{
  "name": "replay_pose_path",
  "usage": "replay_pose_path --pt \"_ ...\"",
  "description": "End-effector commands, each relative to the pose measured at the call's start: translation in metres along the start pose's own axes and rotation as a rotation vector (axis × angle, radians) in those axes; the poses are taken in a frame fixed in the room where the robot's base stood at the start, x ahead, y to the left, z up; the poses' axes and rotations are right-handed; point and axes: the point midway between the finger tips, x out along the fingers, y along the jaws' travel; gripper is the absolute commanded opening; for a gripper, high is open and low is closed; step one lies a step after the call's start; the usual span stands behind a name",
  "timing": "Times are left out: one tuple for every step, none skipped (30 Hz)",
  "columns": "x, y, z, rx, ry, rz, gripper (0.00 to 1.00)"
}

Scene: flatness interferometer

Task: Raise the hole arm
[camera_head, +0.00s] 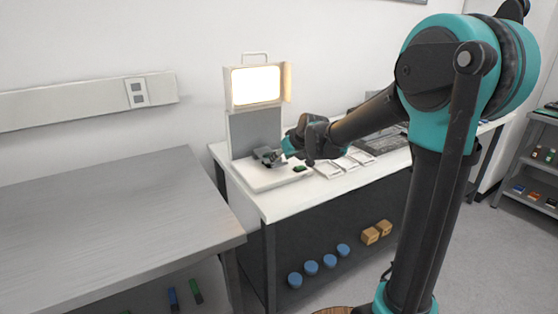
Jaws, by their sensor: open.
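The flatness interferometer stands on the white bench top. It has a white base (258,180), a grey upright back (254,132) and a bright lit box (256,86) with a carrying handle on top. My gripper (267,158) is small and dark in this view, just above the base and in front of the grey back. Its jaws are open. The hole arm cannot be told apart from the dark gripper parts there; I cannot tell whether they touch. A small green-and-black piece (299,169) lies at the base's right side.
White trays (345,165) and a dark keyboard-like panel (380,140) lie right of the device. Blue round containers (311,267) and cardboard boxes (370,235) sit on the shelf below. An empty grey table (100,220) stands at left. My arm spans the right side.

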Motion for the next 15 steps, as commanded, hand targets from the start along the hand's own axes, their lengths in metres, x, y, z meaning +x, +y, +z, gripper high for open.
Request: replay_pose_path --pt "0.006 0.0 0.0 0.0 0.0 0.0 0.48" --pt "0.01 0.0 0.0 0.0 0.0 0.0 0.48" --pt "0.013 0.0 0.0 0.0 0.0 0.0 0.48" --pt "0.016 0.0 0.0 0.0 0.0 0.0 0.48" --pt "0.018 0.0 0.0 0.001 0.0 0.0 0.48" --pt "0.02 0.0 0.0 0.001 0.0 0.0 0.48" --pt "0.022 0.0 0.0 0.001 0.0 0.0 0.48" --pt "0.023 0.0 0.0 0.001 0.0 0.0 0.48" --pt "0.024 0.0 0.0 0.001 0.0 0.0 0.48" --pt "0.025 0.0 0.0 0.001 0.0 0.0 0.48" --pt "0.025 0.0 0.0 0.001 0.0 0.0 0.48" --pt "0.026 0.0 0.0 0.001 0.0 0.0 0.48" --pt "0.026 0.0 0.0 0.001 0.0 0.0 0.48" --pt "0.026 0.0 0.0 0.001 0.0 0.0 0.48" --pt "0.026 0.0 0.0 0.001 0.0 0.0 0.48"
